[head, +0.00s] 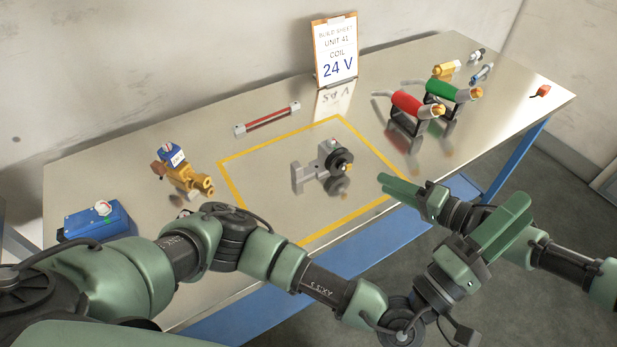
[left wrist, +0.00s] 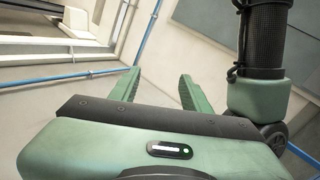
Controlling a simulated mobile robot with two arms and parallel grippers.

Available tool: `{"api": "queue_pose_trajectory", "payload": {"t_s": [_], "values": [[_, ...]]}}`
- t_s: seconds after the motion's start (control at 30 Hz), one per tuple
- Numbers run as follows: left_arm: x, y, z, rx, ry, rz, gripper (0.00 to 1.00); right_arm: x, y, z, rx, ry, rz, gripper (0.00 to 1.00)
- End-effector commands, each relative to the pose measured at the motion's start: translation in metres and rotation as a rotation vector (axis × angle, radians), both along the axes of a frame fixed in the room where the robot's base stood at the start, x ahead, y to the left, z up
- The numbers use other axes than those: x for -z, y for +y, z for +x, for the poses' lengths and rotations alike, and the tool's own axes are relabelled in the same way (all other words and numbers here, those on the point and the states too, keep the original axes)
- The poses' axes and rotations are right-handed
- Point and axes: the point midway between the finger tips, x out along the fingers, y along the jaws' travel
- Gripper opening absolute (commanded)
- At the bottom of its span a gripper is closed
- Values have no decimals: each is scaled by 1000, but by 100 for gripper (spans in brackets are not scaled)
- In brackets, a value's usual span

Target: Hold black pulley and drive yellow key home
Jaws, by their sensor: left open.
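The black pulley (head: 338,159) sits on a grey bracket (head: 308,177) inside the yellow-taped square on the table. A small yellow piece (head: 348,167), which looks like the key, shows at the pulley's front; how deep it sits is too small to tell. My left gripper (head: 522,208) is open and empty, off the table's front edge, well to the right of the pulley. In the left wrist view its two fingers (left wrist: 158,84) stand apart with nothing between them. My right gripper (head: 381,184) is near the front right corner of the square, right of the pulley; its finger gap is unclear.
A brass valve (head: 185,175) and a blue box (head: 98,220) stand at left. Several small parts lie far right. Table around the bracket is clear.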

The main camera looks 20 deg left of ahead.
Motion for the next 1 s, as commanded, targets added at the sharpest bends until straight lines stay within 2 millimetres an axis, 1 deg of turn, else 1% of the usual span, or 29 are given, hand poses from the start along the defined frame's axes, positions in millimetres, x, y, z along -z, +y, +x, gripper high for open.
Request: {"api": "queue_pose_trajectory", "payload": {"t_s": [0.03,0.17,0.27,0.3,0.37,0.4,0.47,0.5,0.57,0.6,0.67,0.7,0.77,0.8,0.9,1.0], "values": [[-6,6,12,-25,33,-51,47,0,0,0,0,0,0,36],[-18,28,46,-96,123,-199,47,0,0,0,0,0,0,36],[-23,56,78,-168,206,-344,47,0,0,0,0,0,0,36],[-23,71,92,-204,243,-412,47,0,0,0,0,0,0,36],[-20,98,114,-264,301,-526,47,0,0,0,0,0,0,36],[-15,117,128,-307,337,-605,47,0,0,0,0,0,0,36],[-6,147,145,-370,388,-720,47,0,0,0,0,0,0,36],[3,168,155,-414,415,-793,47,0,0,0,0,0,0,36],[19,198,166,-480,454,-901,47,0,0,0,0,0,0,36],[30,218,172,-523,475,-972,47,0,0,0,0,0,0,36],[49,249,178,-592,502,-1071,47,0,0,0,0,0,0,36],[63,268,180,-636,516,-1135,47,0,0,0,0,0,0,36],[84,297,180,-704,533,-1233,47,0,0,0,0,0,0,36],[99,315,178,-749,540,-1291,47,0,0,0,0,0,0,36],[134,355,170,-854,547,-1423,47,0,0,0,0,0,0,36],[164,384,158,-943,548,-1522,47,0,0,0,0,0,0,36]]}}
